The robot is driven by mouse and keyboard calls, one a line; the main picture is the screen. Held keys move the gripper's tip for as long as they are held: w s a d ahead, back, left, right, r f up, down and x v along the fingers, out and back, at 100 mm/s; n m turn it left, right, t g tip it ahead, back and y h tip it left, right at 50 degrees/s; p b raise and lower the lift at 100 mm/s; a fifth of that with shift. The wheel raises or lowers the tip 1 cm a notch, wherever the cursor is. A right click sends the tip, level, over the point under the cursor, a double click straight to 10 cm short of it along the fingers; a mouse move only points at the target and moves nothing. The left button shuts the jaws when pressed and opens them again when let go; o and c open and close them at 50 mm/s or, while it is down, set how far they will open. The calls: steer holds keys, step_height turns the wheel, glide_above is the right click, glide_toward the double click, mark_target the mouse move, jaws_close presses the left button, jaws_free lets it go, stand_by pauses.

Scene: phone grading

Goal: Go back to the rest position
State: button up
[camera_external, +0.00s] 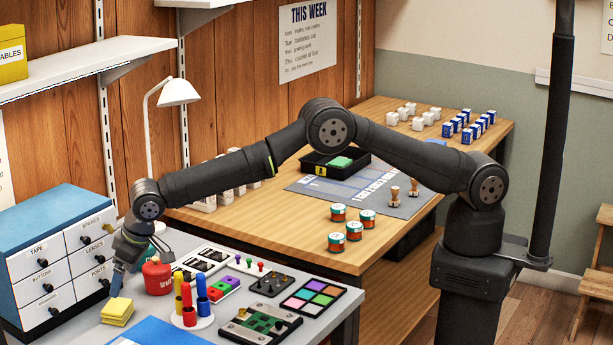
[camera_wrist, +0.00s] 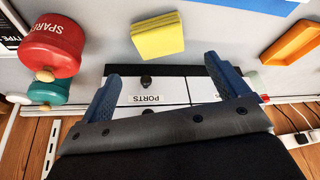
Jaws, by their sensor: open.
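My gripper (camera_external: 124,274) is stretched far out to the left, low over the grey table, beside the blue and white drawer cabinet (camera_external: 62,250). In the wrist view my gripper (camera_wrist: 160,70) shows two blue fingers spread wide, with nothing held between them. A yellow block or stack (camera_external: 118,311) lies on the table near the fingertips; in the wrist view it lies ahead of the fingers, apart from them. The cabinet's PORTS drawer front (camera_wrist: 150,97) shows between the fingers.
A red container (camera_external: 157,277) stands close right of my gripper. Coloured cylinders on a white base (camera_external: 190,310), a colour-square tray (camera_external: 313,298) and other small items crowd the grey table. A white lamp (camera_external: 178,92) stands behind my forearm. Several jars (camera_external: 354,230) stand on the wooden table.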

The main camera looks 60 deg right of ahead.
mark_target(117, 305)
steer(key=x, duration=0.9)
steer(key=shift+f, duration=0.35)
step_height(117, 305, up, 5)
steer(key=shift+w+d+f, duration=0.15)
steer(key=w+d+r, duration=0.2)
steer(key=d+r, duration=0.5)
steer(key=d, duration=0.4)
steer(key=w+d+m+h, duration=0.1)
steer(key=w+d, duration=0.3)
steer(key=d, duration=0.8)
steer(key=w+d+m, duration=0.3)
steer(key=w+d, duration=0.1)
steer(key=d, duration=0.7)
steer(key=w+d+m+h, duration=0.1)
steer(key=w+d, duration=0.3)
steer(key=d, duration=0.8)
steer(key=shift+d+r+m+h, duration=0.3)
steer(key=shift+d+r+m, duration=0.05)
steer(key=shift+m, duration=0.45)
steer(key=shift+w, duration=0.1)
steer(key=shift+o, duration=0.9)
